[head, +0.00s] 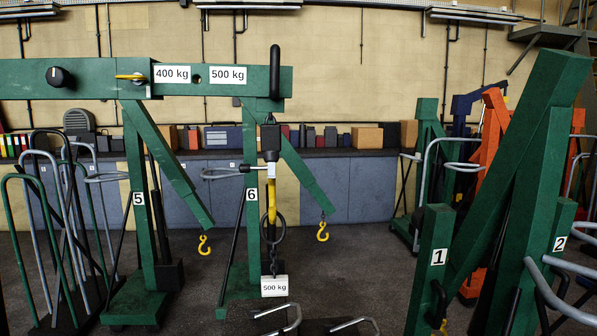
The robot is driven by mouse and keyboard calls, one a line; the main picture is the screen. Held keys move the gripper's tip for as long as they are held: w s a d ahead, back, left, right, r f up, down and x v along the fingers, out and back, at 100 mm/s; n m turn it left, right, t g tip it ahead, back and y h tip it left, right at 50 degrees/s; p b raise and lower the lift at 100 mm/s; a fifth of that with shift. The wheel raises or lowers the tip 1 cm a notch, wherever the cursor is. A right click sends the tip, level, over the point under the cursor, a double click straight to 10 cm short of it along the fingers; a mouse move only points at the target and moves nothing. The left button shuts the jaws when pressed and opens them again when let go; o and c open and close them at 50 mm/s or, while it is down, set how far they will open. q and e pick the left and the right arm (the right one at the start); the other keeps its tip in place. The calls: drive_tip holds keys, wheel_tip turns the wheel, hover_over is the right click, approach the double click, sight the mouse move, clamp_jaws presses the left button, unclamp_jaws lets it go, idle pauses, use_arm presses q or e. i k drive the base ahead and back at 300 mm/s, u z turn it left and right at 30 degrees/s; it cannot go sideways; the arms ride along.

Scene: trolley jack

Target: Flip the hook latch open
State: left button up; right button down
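A yellow hook (271,203) hangs below the end of a green boom (180,77), near the middle of the view. It appears nearly edge-on, under a black and white fitting (270,150). A dark ring (273,229) hangs at the hook's lower part, with a dark chain (274,262) below it. A white tag reading 500 kg (275,286) is at the chain's lower end. The latch is too small to tell from the hook, so I cannot tell if it is open or shut. Neither of my grippers is in view.
The boom carries 400 kg and 500 kg labels and a black handle (275,72). Cranes marked 5 (139,199) and 6 (251,195) stand behind, their yellow hooks hanging free. A green crane marked 1 (438,257) blocks the right. Grey cabinets (355,188) line the wall.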

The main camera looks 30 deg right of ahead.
sight(271, 166)
drive_tip(key=z, duration=0.7)
drive_tip(key=i, duration=0.3)
